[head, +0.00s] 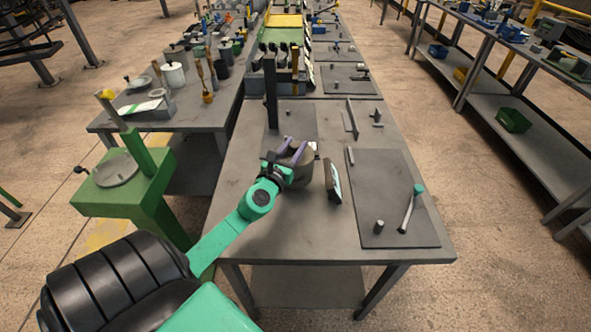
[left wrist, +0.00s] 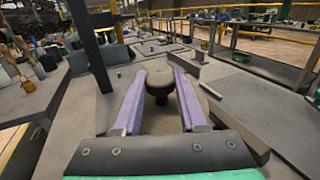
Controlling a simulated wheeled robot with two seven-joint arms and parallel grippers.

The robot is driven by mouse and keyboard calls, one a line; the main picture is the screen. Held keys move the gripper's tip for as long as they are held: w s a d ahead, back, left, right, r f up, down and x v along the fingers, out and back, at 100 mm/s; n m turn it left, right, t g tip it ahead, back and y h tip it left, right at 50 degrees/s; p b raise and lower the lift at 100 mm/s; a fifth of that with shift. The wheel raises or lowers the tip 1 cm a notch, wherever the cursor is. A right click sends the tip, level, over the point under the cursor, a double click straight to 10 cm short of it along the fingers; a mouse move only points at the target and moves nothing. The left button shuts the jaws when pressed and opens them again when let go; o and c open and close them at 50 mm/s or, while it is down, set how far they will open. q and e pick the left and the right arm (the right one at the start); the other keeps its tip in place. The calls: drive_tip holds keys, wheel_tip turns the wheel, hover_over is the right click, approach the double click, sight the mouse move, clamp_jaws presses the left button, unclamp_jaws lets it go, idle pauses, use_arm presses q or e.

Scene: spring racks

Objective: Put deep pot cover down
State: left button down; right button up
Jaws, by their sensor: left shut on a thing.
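The fingers also show in the left wrist view (left wrist: 160,90). My right gripper is out of view.
A small upright panel (head: 333,182) stands just right of the pot. A dark mat (head: 385,215) with a teal-handled tool (head: 411,208) lies further right. A dark post (head: 271,92) rises behind the pot. The bench front (head: 290,240) is clear.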

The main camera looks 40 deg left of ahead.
use_arm(q)
wheel_tip(320, 180, down, 4)
drive_tip(key=shift+s+d+f+b, duration=0.1)
drive_tip(key=shift+s+b, duration=0.05)
drive_tip(key=shift+b, duration=0.9)
drive_tip(key=shift+f, duration=0.3)
drive_tip(key=shift+c, duration=2.3)
unclamp_jaws()
drive_tip(key=shift+r, duration=0.15)
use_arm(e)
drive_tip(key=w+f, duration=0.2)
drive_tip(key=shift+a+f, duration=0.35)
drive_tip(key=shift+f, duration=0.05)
